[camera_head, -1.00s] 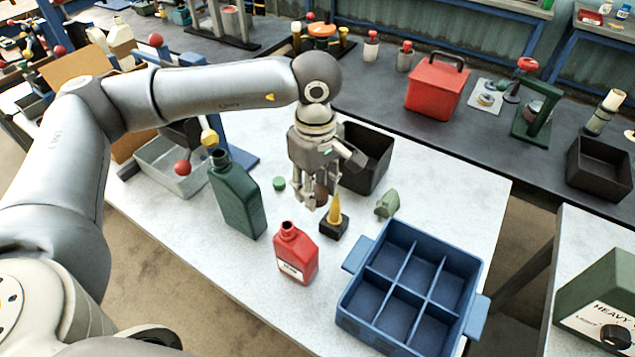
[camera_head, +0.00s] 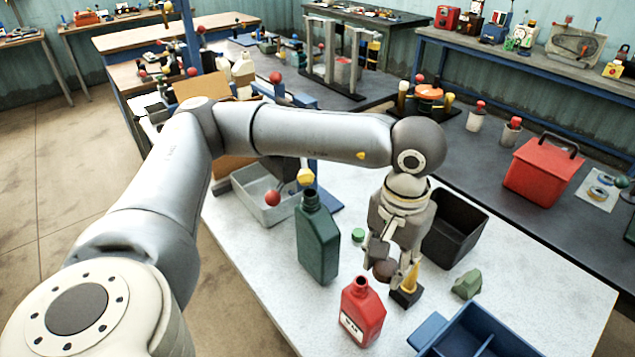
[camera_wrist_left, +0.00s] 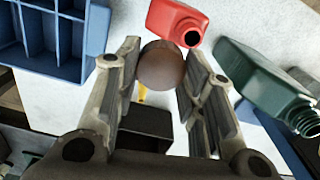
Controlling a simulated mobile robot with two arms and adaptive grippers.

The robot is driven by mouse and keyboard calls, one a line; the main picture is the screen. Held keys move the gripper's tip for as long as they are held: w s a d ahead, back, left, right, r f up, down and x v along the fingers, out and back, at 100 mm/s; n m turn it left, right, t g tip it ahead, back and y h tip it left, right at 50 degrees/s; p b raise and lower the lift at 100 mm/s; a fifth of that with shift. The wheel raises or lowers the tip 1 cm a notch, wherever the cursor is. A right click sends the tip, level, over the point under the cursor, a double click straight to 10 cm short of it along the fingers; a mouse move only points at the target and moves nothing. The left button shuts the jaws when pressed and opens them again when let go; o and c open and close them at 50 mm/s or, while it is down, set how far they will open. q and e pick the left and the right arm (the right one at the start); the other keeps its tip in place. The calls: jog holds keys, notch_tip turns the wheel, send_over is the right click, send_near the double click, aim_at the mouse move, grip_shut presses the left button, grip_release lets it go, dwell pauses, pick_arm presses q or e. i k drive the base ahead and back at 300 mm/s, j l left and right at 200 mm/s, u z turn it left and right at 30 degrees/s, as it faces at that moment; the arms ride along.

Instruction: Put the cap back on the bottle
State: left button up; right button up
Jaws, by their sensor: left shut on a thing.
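My left gripper (camera_head: 389,277) points down over the white table and is shut on a brown rounded thing, likely a cap (camera_wrist_left: 161,66), held between its fingertips above the table. An uncapped red bottle (camera_head: 361,312) stands upright in front of the gripper, apart from it. The wrist view shows the red bottle (camera_wrist_left: 178,22) with its dark open mouth just beyond the held thing. A dark green bottle (camera_head: 318,240), also open, stands to the left; its threaded neck shows in the wrist view (camera_wrist_left: 308,122). A green cap (camera_head: 358,235) lies behind, between that bottle and the gripper.
A yellow funnel (camera_head: 411,278) on a black base stands close right of the fingers. A black bin (camera_head: 462,228) is behind, a grey-green block (camera_head: 467,286) and blue divided crate (camera_head: 428,328) to the right. A grey tray (camera_head: 250,200) is at the back left.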

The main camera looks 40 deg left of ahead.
aim_at(319, 237)
jog(key=k+j+u, duration=0.45)
jog(key=j, duration=0.15)
jog(key=k+j+u, duration=0.2)
jog(key=j, duration=0.15)
jog(key=k+j+u, duration=0.2)
jog(key=j, duration=0.2)
jog(key=i, duration=0.05)
